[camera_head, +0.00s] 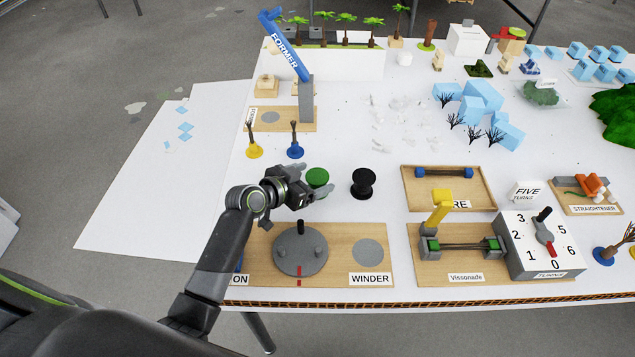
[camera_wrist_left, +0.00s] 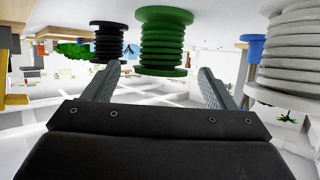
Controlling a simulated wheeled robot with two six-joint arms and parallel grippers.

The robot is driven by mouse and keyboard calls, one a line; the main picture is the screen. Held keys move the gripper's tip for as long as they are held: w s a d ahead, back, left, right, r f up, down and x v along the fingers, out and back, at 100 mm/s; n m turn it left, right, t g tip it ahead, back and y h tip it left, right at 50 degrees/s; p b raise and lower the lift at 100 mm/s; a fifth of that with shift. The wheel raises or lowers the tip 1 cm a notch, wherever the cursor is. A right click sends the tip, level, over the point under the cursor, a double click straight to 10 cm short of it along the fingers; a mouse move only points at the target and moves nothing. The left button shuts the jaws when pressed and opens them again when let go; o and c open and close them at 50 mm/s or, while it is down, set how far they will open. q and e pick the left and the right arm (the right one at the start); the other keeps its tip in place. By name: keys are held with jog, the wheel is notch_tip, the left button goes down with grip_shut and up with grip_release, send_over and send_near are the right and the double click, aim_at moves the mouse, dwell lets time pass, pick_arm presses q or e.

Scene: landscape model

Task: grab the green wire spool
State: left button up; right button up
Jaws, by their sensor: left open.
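The green wire spool (camera_head: 317,177) stands upright on the white table, left of a black spool (camera_head: 363,183). My left gripper (camera_head: 319,184) is open, low beside the green spool, with its fingers pointing at it and partly covering it. In the left wrist view the green spool (camera_wrist_left: 164,42) is centred in the gap between the open fingers (camera_wrist_left: 159,70), at or just beyond the tips. I see no finger pressed on it. My right gripper is not in view.
In the left wrist view a white spool (camera_wrist_left: 295,50) is close on the right and the black spool (camera_wrist_left: 108,40) is on the left. The winder board (camera_head: 335,235) lies in front of the gripper. A blue stand (camera_head: 294,148) and a yellow stand (camera_head: 253,150) are behind.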

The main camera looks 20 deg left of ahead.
pick_arm(q)
jog(key=c, duration=1.1)
jog(key=shift+r, duration=0.1)
